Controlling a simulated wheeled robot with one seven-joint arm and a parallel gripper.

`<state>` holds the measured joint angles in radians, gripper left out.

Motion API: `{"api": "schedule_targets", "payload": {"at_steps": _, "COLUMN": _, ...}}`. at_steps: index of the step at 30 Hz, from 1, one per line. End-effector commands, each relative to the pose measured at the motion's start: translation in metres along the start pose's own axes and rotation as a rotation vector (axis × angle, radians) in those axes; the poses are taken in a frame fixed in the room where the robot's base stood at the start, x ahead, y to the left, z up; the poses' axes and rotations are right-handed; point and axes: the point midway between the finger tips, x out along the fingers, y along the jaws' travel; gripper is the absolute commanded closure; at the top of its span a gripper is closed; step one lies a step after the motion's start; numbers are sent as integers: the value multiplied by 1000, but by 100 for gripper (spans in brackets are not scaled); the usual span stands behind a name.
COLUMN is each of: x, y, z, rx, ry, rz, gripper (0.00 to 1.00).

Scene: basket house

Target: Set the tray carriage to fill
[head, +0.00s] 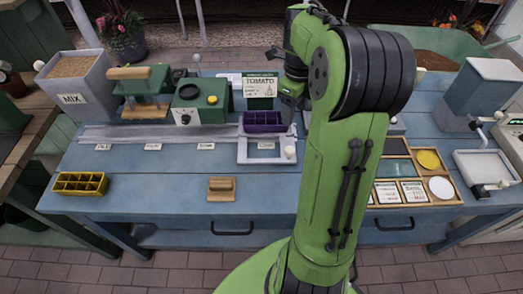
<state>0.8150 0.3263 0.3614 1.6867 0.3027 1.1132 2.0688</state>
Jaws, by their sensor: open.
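The tray carriage (243,158) is a pale frame with a white knob (290,152) at its right front corner. It stands at the right end of a grey rail (125,133). A purple compartment tray (263,127) sits on its back part. Several small labels lie along the rail's front; the leftmost label (103,147) seems to read fill, but the print is tiny. The carriage is by the rightmost label. My gripper (290,110) is open, just right of and above the purple tray, partly hidden by my arm.
A MIX bin (75,85), a wooden-handled press (143,90) and a green machine (200,102) stand behind the rail. A TOMATO card (260,90) stands behind the tray. A yellow tray (80,184) and wooden block (221,188) lie in front, with clear bench between.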

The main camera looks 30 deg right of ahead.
Motion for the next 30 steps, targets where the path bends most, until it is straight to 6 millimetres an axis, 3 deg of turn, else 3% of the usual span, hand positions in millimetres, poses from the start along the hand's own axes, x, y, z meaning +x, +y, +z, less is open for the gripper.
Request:
{"api": "schedule_targets", "payload": {"at_steps": 3, "x": 14, "y": -13, "z": -3, "rx": 140, "ry": 0, "rz": 27, "gripper": 40}}
{"api": "schedule_targets", "payload": {"at_steps": 7, "x": 31, "y": -12, "z": -4, "rx": 147, "ry": 2, "rz": 28, "gripper": 40}}
{"api": "schedule_targets", "payload": {"at_steps": 21, "x": 146, "y": -8, "z": -3, "rx": 141, "ry": 2, "rz": 29, "gripper": 40}}
{"api": "schedule_targets", "payload": {"at_steps": 25, "x": 163, "y": -8, "z": -3, "rx": 142, "ry": 1, "rz": 27, "gripper": 40}}
{"api": "schedule_targets", "payload": {"at_steps": 30, "x": 169, "y": -8, "z": -3, "rx": 142, "ry": 0, "rz": 26, "gripper": 40}}
